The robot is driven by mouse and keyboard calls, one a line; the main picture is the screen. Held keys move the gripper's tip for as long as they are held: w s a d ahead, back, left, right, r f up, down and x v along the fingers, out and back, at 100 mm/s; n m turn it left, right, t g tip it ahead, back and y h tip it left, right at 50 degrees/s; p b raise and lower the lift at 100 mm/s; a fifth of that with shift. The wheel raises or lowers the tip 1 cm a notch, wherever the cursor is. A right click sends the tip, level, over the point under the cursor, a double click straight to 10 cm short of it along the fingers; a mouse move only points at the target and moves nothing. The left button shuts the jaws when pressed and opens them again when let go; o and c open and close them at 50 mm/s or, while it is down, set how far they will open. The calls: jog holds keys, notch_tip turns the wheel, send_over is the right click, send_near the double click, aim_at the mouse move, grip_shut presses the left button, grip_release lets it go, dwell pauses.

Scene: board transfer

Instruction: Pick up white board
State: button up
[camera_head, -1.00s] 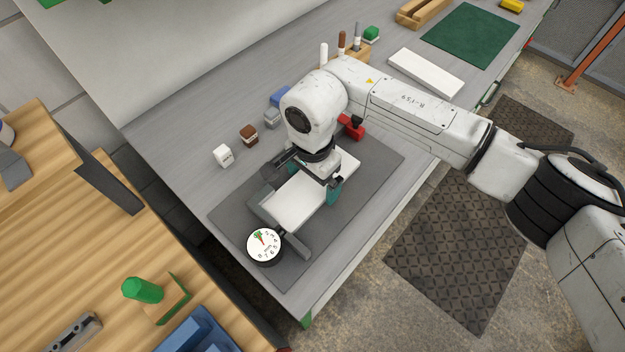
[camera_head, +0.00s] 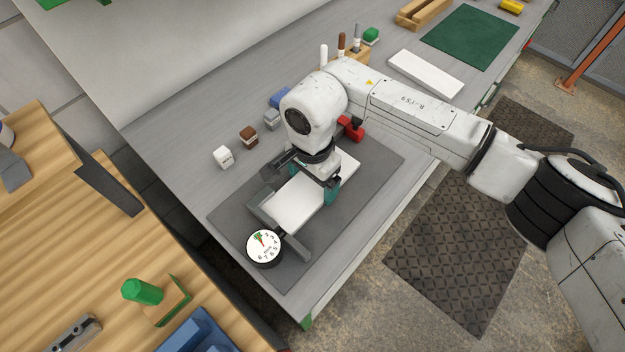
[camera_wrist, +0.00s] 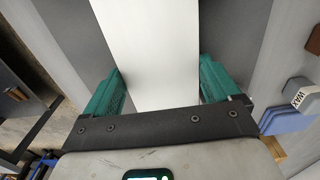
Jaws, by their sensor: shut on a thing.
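The white board (camera_head: 290,210) lies over the dark grey mat on the bench, beside a dark angled fixture (camera_head: 296,246). My gripper (camera_head: 318,182) points down over the board's far part, with a teal finger at each long side. In the wrist view the board (camera_wrist: 152,45) runs between the teal fingers of my gripper (camera_wrist: 160,88), which is shut on it across its width. I cannot tell whether the board touches the mat. My wrist hides part of the board in the head view.
White, brown and grey blocks (camera_head: 249,137) line the left side of the mat (camera_head: 375,165). A red object (camera_head: 351,128) sits behind my wrist. Another white board (camera_head: 425,73) lies farther back near a green mat (camera_head: 470,36).

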aim_at(313, 185)
jog(key=shift+r, duration=0.5)
notch_tip(313, 185, up, 2)
jog(key=shift+r+b, duration=0.15)
jog(key=shift+b, duration=0.2)
jog(key=s+r, duration=0.1)
jog(key=s+r+b, duration=0.1)
jog(key=r, duration=0.1)
jog(key=s+r, duration=0.1)
jog(key=s, duration=0.1)
jog(key=shift+s+d+r, duration=0.1)
jog(key=shift+d+r, duration=0.2)
jog(key=s+d+r+b, duration=0.1)
jog(key=s+r+b, duration=0.1)
jog(key=s+r, duration=0.3)
jog(key=s, duration=0.4)
jog(key=shift+s+d+b, duration=0.15)
jog(key=shift+s+b, duration=0.2)
